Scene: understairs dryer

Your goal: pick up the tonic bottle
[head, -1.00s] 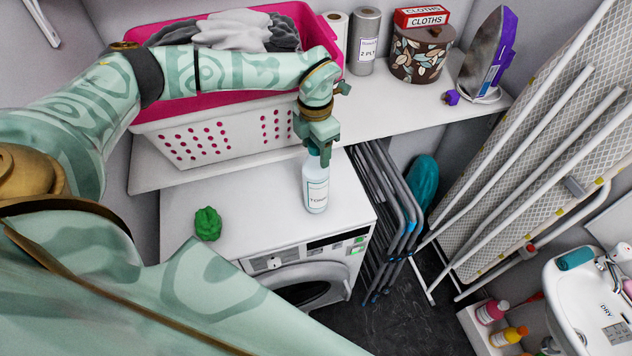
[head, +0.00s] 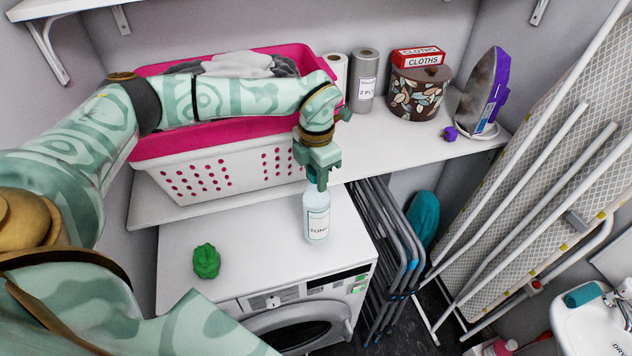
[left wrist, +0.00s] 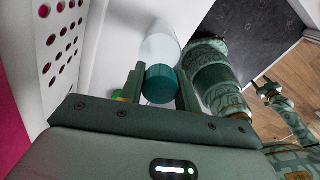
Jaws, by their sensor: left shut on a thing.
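The tonic bottle (head: 317,222) is pale and clear with a white label, upright over the right part of the white dryer's top (head: 250,240). My left gripper (head: 318,184) points down from above and is shut on its cap. In the left wrist view the teal cap (left wrist: 160,84) sits between the two fingers of the left gripper (left wrist: 158,88), with the bottle's body (left wrist: 160,45) beyond. I cannot tell for sure whether the base touches the dryer. My right gripper (left wrist: 268,90) appears small in the left wrist view; its jaws are unclear.
A pink and white laundry basket (head: 225,170) stands on the shelf behind, beneath my left forearm. A green lump (head: 206,261) lies on the dryer's left. Folded grey frames (head: 385,250) and an ironing board (head: 545,190) stand to the right. The dryer top's middle is clear.

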